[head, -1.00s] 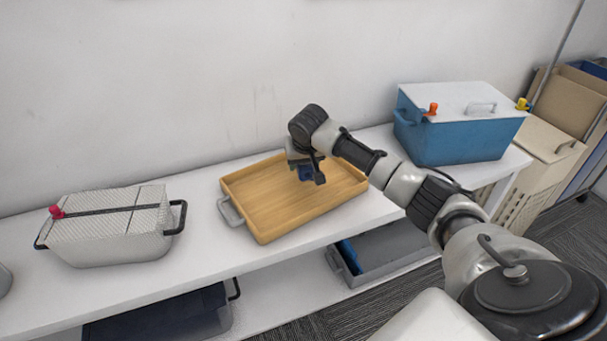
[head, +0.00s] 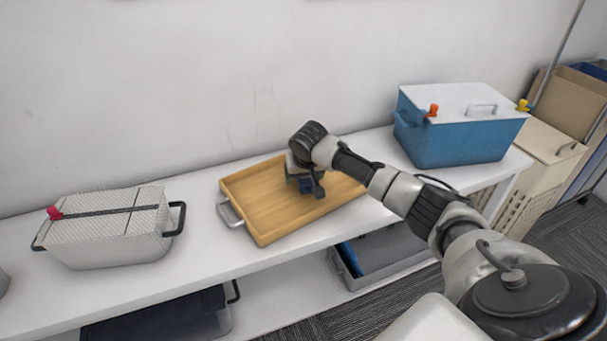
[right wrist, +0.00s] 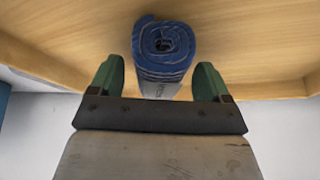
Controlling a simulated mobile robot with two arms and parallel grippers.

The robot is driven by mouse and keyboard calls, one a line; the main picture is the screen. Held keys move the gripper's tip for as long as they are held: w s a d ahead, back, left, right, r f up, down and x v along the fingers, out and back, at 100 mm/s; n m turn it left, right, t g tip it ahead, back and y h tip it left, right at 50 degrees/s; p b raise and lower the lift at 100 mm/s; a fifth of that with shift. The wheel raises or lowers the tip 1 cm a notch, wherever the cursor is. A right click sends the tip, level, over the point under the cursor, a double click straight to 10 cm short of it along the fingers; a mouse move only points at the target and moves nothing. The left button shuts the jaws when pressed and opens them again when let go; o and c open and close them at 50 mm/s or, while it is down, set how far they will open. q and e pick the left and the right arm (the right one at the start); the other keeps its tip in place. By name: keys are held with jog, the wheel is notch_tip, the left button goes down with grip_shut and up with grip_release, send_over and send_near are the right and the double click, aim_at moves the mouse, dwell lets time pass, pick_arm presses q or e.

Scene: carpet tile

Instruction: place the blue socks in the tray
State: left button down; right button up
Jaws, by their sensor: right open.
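The blue socks, a rolled bundle (right wrist: 163,50), stand on the wooden floor of the tray in the right wrist view. The wooden tray (head: 260,222) with metal handles lies on the white shelf top. In the head view a little of the blue socks (head: 305,186) shows under my right gripper (head: 306,183). In the right wrist view my right gripper (right wrist: 158,80) is open, with a green-padded finger on each side of the socks and a gap on both sides. My left gripper is in neither current view.
A patterned lidded bin (head: 110,235) stands on the shelf at left. A blue bin with a white lid (head: 460,135) stands at right. A grey tray (head: 375,265) and a dark bin (head: 165,318) sit on the lower shelf. The wall is close behind.

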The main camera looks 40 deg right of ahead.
jog(key=shift+r, duration=0.35)
pick_arm(q)
jog(key=s+f+p, duration=0.2)
jog(key=s+f, duration=0.2)
jog(key=f, duration=0.2)
jog(key=shift+s+a+f, duration=0.25)
jog(key=shift+a+f, duration=0.05)
jog(key=shift+f, duration=0.05)
pick_arm(e)
jog(key=v, duration=1.1)
jog(key=shift+r, duration=0.25)
jog(key=shift+s+a, duration=0.1)
